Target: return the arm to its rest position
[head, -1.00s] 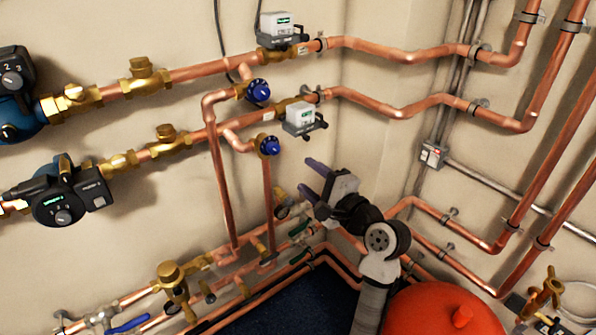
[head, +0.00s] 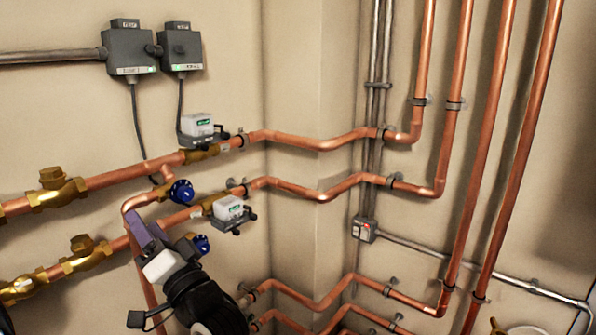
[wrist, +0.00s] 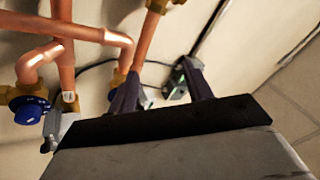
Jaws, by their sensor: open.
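An upper blue valve knob (head: 181,192) is just right of and above the fingers in the head view. A lower blue knob (head: 201,245) is partly hidden behind my gripper. I cannot tell the gap between the fingers and the pipes.
Two white-topped actuators (head: 197,125) (head: 229,208) sit on the copper lines. Grey control boxes (head: 128,51) hang on the wall above. Copper pipes (head: 320,141) run into the corner and rise at right. A blue knob (wrist: 30,110) and pipes are close at left in the wrist view.

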